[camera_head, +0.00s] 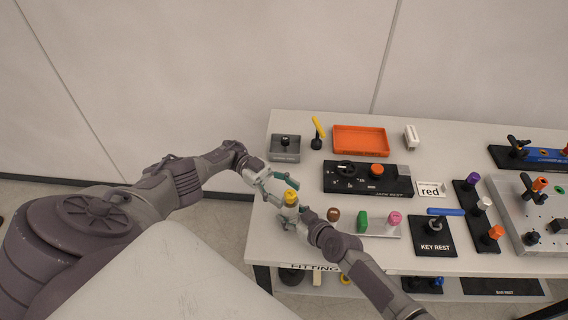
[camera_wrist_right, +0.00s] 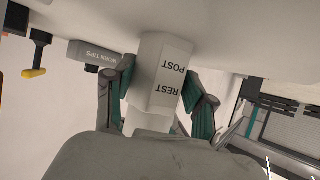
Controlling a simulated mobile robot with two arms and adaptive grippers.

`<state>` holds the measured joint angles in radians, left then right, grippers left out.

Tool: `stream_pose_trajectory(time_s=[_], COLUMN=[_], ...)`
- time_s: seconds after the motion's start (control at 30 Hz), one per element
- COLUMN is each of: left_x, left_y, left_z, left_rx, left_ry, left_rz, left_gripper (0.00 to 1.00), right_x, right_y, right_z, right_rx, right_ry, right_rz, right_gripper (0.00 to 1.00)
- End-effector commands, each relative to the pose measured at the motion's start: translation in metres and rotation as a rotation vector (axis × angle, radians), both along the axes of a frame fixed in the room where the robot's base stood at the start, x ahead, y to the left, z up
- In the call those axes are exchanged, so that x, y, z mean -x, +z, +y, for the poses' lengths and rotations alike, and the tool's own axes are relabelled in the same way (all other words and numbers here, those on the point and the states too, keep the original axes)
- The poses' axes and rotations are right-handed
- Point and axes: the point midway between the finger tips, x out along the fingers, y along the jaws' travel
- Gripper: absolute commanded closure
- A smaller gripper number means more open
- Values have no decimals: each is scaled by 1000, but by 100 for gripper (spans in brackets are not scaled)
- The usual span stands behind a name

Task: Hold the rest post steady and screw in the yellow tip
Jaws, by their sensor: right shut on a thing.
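The rest post (camera_wrist_right: 160,75) is a pale faceted post labelled REST POST, upside down in the right wrist view. My right gripper (camera_head: 291,216) is shut on it, with one teal finger on each side in the wrist view (camera_wrist_right: 164,100). The yellow tip (camera_head: 291,196) shows at the post's upper end in the head view; whether it is seated or tilted cannot be told. My left gripper (camera_head: 279,190) reaches in from the left, its teal fingers spread close beside the yellow tip. The post is mostly hidden in the head view.
A grey worn-tips tray (camera_head: 285,156) stands behind, beside a yellow-handled tool (camera_head: 318,129) and an orange tray (camera_head: 360,141). A black panel (camera_head: 342,184), several coloured pieces and a key rest (camera_head: 433,246) crowd the right. The table's left edge is close.

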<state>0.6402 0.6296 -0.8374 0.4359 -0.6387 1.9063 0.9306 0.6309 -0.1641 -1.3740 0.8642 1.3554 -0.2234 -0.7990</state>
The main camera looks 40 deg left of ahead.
Motion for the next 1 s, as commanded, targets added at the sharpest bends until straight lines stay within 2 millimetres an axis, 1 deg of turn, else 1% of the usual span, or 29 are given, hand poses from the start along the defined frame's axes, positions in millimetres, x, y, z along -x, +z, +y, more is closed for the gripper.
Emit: stream_pose_trajectory(time_s=[0.27, 0.43, 0.57, 0.8, 0.9, 1.0], left_x=[0, 0, 1, 0, 0, 0], left_y=[2, 12, 27, 69, 84, 94], left_z=[1, 1, 1, 1, 1, 0], left_rx=[1, 1, 0, -1, 0, 0], left_ry=[0, -1, -3, -2, -1, -1], left_rz=[-1, -4, -3, -3, -2, -1], left_gripper=[36, 36, 36, 36, 36, 36], right_x=[0, 0, 0, -1, -1, -1], right_y=[0, 0, 0, -1, -1, -1], right_z=[0, 0, -1, -1, -1, -1], right_rx=[1, 1, 1, 1, 1, 1], right_ry=[0, -1, -1, -1, -1, -1], right_rz=[1, 1, 1, 1, 1, 1], right_gripper=[87, 87, 87, 87, 87, 87])
